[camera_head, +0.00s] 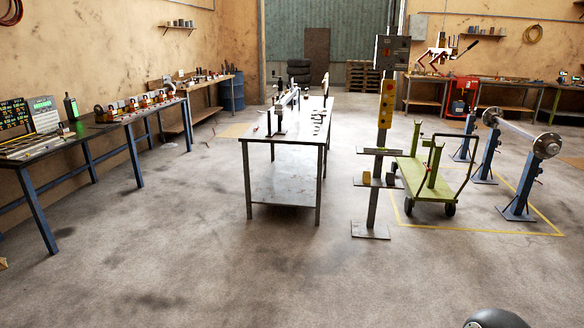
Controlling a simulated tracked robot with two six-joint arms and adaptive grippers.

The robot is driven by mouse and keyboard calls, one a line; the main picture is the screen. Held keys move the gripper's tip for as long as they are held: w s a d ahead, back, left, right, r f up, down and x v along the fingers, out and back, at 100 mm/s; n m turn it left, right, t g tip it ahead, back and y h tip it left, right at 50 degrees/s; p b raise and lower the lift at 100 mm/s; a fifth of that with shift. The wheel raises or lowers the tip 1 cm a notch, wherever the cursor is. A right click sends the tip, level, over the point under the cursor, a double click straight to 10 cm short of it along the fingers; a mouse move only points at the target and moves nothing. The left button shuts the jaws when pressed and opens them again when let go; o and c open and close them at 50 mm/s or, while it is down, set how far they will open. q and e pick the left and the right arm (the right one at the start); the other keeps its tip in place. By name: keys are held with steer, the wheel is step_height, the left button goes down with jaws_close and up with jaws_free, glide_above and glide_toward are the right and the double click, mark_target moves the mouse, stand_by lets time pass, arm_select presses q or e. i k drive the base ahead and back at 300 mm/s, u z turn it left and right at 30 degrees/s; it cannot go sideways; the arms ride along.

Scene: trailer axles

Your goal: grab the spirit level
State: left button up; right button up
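I cannot make out a spirit level for certain. The centre table (262,139) carries a long slim object and several small dark items, too small to tell apart. The left bench (75,155) holds cases and a row of small red and metal items, also too small to name surely. Neither of my grippers is in view.
A post with a yellow control box (386,104) stands right of the table on a flat foot. Beyond it are a green cart (424,177) and an axle (515,132) on blue stands, by yellow floor lines. The concrete floor (200,260) in front is clear.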

mark_target(366, 148)
steer(key=z, duration=0.1)
steer(key=i, duration=1.35)
steer(key=z, duration=0.55)
steer(key=i, duration=1.75)
steer(key=z, duration=0.3)
steer(key=k, duration=0.6)
steer(key=z, duration=0.4)
steer(key=i, duration=1.15)
steer(key=z, duration=0.3)
steer(key=i, duration=1.55)
steer(key=u, duration=1.1)
steer(key=i, duration=0.9)
steer(key=u, duration=0.65)
